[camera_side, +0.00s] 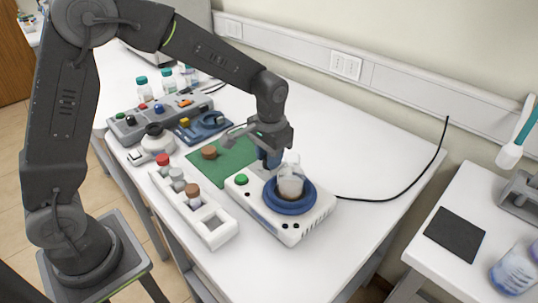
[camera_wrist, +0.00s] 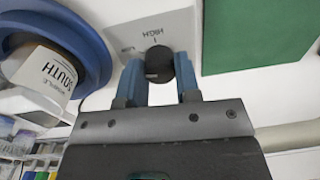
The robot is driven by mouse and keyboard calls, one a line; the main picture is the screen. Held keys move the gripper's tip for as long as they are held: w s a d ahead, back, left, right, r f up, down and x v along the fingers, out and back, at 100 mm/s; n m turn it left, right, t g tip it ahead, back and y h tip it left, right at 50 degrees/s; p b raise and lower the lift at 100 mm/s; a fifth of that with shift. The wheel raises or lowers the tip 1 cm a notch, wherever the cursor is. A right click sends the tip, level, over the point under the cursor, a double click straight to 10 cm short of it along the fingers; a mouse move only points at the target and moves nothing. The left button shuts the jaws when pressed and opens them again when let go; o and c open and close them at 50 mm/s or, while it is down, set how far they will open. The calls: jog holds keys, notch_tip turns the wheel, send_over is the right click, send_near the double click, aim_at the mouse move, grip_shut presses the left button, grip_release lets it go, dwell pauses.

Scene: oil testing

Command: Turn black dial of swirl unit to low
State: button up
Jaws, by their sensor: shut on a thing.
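The swirl unit (camera_side: 290,232) is a white box with a round blue platform (camera_side: 289,205), which also shows at upper left in the wrist view (camera_wrist: 85,22). A bottle with a pale cap (camera_side: 291,180) stands in the platform. The black dial (camera_wrist: 158,62) sits on a grey label plate marked LOW and HIGH, which read upside down in the wrist view. My gripper (camera_side: 268,160) points down at the unit's back edge. In the wrist view its two blue fingers (camera_wrist: 159,75) are shut on the dial's sides. The dial is hidden in the side view, and its pointer cannot be made out.
A green mat (camera_side: 222,158) with a brown-capped item lies left of the unit. A white rack (camera_side: 208,222) with several capped bottles stands in front. A green button (camera_side: 241,180) is on the unit's left corner.

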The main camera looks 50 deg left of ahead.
jog(key=shift+m, duration=1.5)
jog(key=o, duration=0.9)
jog(key=r, duration=1.4)
jog(key=shift+s+d, duration=0.1)
jog(key=shift+d, duration=0.1)
